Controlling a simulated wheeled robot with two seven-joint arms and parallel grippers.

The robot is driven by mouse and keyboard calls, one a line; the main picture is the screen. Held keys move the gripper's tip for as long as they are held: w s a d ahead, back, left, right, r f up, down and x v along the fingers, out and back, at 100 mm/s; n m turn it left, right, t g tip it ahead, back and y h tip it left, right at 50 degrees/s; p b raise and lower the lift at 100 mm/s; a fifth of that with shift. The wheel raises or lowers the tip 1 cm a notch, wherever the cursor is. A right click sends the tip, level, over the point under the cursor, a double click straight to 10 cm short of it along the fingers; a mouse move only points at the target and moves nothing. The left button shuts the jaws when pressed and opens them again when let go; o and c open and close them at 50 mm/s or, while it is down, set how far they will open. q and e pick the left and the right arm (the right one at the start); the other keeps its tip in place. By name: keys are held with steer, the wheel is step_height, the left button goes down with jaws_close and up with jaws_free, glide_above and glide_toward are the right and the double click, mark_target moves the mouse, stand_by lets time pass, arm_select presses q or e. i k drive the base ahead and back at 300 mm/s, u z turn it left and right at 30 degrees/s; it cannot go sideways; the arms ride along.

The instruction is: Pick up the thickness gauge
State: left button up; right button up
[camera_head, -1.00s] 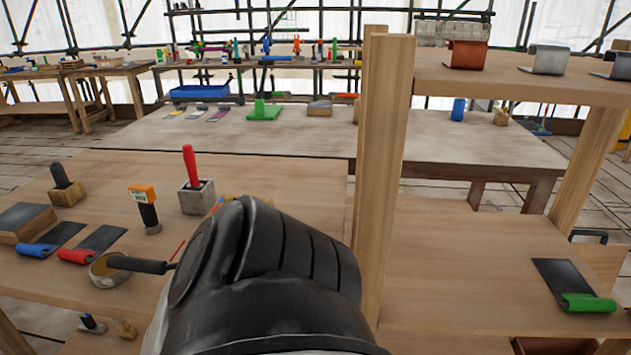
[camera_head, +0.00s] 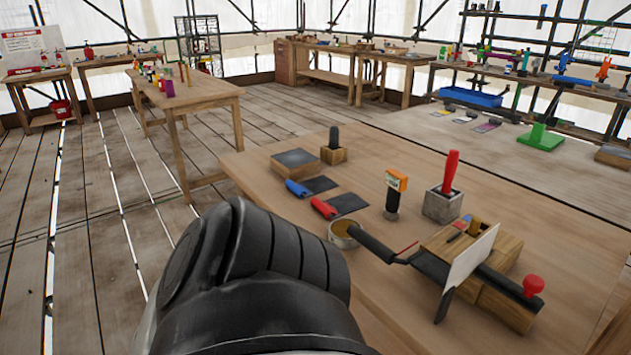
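I cannot tell for sure which object is the thickness gauge. On the near wooden table (camera_head: 590,235) stands a black tool with an orange, labelled top (camera_head: 395,192). Beside it a red-handled tool (camera_head: 450,172) stands upright in a grey block (camera_head: 443,204). A black-handled tool (camera_head: 335,137) stands in a wooden block (camera_head: 333,155). Dark plates with a blue roll (camera_head: 297,189) and a red roll (camera_head: 323,208) lie to the left. A large black link of my own arm fills the lower middle. Neither gripper shows.
A second table (camera_head: 195,98) stands behind left. A blue tray (camera_head: 470,97) is at back right. Plank floor (camera_head: 105,230) is clear at left.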

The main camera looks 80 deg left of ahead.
mark_target(397, 181)
steer(key=u, duration=2.6)
